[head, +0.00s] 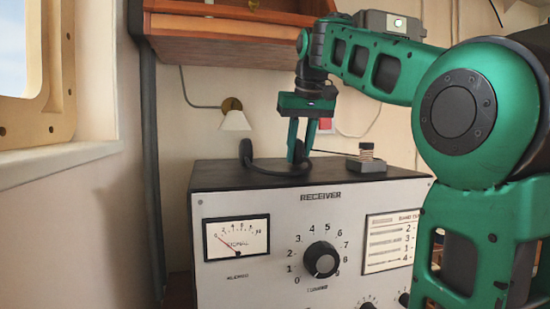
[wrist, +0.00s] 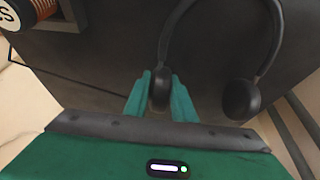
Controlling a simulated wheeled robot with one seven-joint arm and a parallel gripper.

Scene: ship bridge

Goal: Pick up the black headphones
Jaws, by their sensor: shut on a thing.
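The black headphones (head: 247,155) rest on top of the receiver cabinet (head: 215,176), near its left part. My gripper (head: 299,157) points down over the cabinet top and is shut on the headphones' right ear cup. In the wrist view, the two green fingers of my gripper (wrist: 161,98) close on either side of one ear cup. The headband (wrist: 210,3) of the headphones curves away, and the other ear cup (wrist: 241,99) is free to the right. The headphones look to be on or very near the cabinet top; I cannot tell whether they touch it.
A small stand with a coil (head: 366,158) sits on the cabinet to the right of my gripper. A wall lamp (head: 235,118) is behind the headphones. A wooden shelf (head: 225,38) hangs above. A window frame (head: 45,100) is at the left.

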